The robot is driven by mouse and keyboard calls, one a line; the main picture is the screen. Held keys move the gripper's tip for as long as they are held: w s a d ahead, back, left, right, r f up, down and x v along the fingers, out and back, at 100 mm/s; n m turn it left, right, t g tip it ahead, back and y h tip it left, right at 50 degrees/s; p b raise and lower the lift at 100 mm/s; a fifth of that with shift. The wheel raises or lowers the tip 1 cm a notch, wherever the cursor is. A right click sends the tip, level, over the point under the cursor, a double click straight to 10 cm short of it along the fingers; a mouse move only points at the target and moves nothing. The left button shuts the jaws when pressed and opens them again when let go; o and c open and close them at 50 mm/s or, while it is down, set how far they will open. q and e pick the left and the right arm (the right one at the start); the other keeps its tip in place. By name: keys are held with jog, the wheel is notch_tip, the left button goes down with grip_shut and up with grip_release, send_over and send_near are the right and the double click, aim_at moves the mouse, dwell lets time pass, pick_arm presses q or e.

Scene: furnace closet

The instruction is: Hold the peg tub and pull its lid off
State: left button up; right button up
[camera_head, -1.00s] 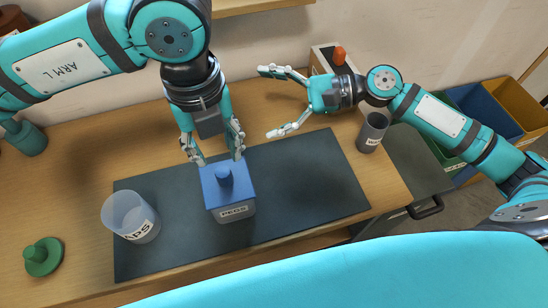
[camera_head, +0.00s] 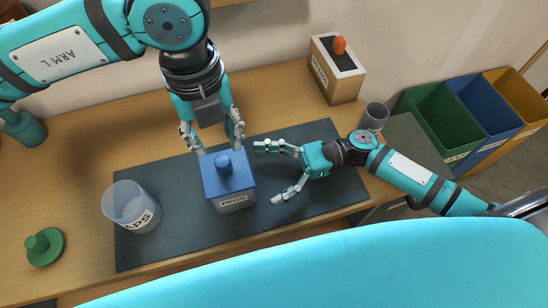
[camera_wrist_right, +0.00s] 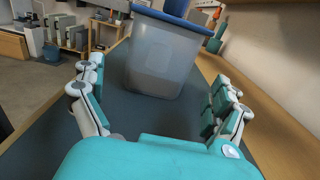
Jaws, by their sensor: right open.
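The peg tub (camera_head: 234,201) is a squarish grey tub labelled PEGS, upright on the dark mat. Its blue lid (camera_head: 240,176) with a round knob sits on top. My left gripper (camera_head: 213,145) points down just above and behind the lid, fingers spread, holding nothing visible. My right gripper (camera_head: 268,174) is open to the right of the tub, fingers pointing at it. In the right wrist view the translucent tub wall (camera_wrist_right: 158,62) stands ahead between the open fingers, apart from them, under the blue lid's edge (camera_wrist_right: 175,18).
A clear cup (camera_head: 131,207) with a partly visible label stands left on the mat (camera_head: 175,246). A green knobbed lid (camera_head: 44,246) lies at far left. A box with an orange top piece (camera_head: 336,75) and a grey cup (camera_head: 374,117) stand right. Coloured bins (camera_head: 440,115) are beyond the table.

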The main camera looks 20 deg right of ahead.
aim_at(237, 201)
jog(key=a, duration=0.6)
jog(key=shift+a+r, duration=0.1)
jog(key=shift+a, duration=0.2)
jog(key=c, duration=1.2)
jog(key=o, duration=0.8)
jog(key=c, duration=0.7)
jog(key=shift+o, duration=0.2)
pick_arm(q)
jog(key=shift+o, duration=0.4)
